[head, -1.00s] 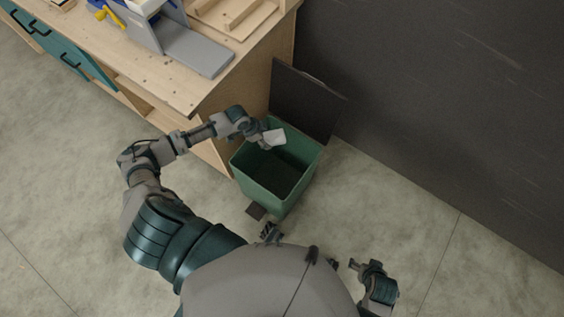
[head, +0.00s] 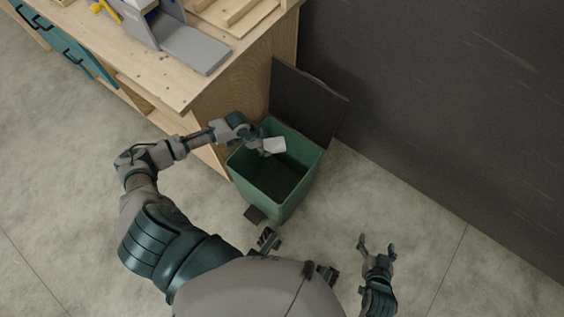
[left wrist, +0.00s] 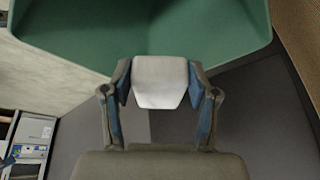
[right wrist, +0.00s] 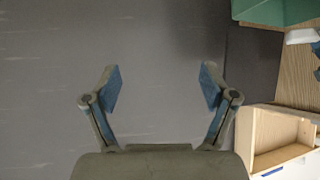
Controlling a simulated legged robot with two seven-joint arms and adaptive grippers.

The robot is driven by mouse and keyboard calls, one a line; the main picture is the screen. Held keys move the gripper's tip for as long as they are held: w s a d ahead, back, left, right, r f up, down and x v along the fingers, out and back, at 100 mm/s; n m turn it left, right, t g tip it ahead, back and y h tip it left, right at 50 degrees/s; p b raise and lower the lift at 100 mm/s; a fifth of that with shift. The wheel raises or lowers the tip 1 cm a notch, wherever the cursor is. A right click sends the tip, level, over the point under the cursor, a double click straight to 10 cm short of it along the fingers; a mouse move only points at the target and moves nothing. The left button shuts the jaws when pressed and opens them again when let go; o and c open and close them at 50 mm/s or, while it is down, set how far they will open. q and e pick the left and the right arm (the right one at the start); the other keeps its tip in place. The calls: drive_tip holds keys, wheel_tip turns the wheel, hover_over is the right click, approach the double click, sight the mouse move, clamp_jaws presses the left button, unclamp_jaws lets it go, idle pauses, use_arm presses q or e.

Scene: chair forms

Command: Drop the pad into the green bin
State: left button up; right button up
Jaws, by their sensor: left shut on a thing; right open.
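The pad (head: 274,146) is a small white block. My left gripper (head: 262,147) is shut on it and holds it over the opening of the green bin (head: 257,190), near the bin's back-left side. In the left wrist view the pad (left wrist: 160,82) sits between the two fingers (left wrist: 160,90), with the green bin wall (left wrist: 90,30) beyond it. The bin's dark lid (head: 305,103) stands open at the back. My right gripper (head: 376,246) is open and empty, low at the right of the bin; its spread fingers also show in the right wrist view (right wrist: 160,88).
A wooden workbench (head: 180,85) with a grey metal device (head: 190,47) stands left of the bin. A dark wall (head: 430,90) runs along the right. A dark pedal (head: 255,214) is at the bin's front foot. The floor to the right is clear.

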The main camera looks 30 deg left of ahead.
use_arm(q)
drive_tip(key=shift+d+f+b, duration=0.35)
drive_tip(key=shift+f+b, duration=0.05)
drive_tip(key=shift+f, duration=0.15)
drive_tip(key=shift+a+f+b, duration=0.3)
drive_tip(key=shift+a+f, duration=0.3)
drive_tip(key=shift+a, duration=0.05)
drive_tip(key=o, duration=1.1)
drive_tip(key=shift+d+r, duration=0.15)
drive_tip(key=shift+d, duration=0.15)
drive_tip(key=o, duration=0.3)
drive_tip(key=shift+d, duration=0.2)
drive_tip(key=shift+o, duration=0.2)
drive_tip(key=shift+a, duration=0.5)
drive_tip(key=v, duration=1.1)
drive_tip(key=shift+s+r, duration=0.2)
drive_tip(key=shift+r, duration=0.05)
use_arm(e)
drive_tip(key=w+r+t, duration=0.1)
drive_tip(key=w+a+r+t, duration=0.2)
drive_tip(key=shift+w+a+r+y, duration=0.25)
drive_tip(key=shift+w+r+y, duration=0.05)
drive_tip(key=shift+r+y, duration=0.1)
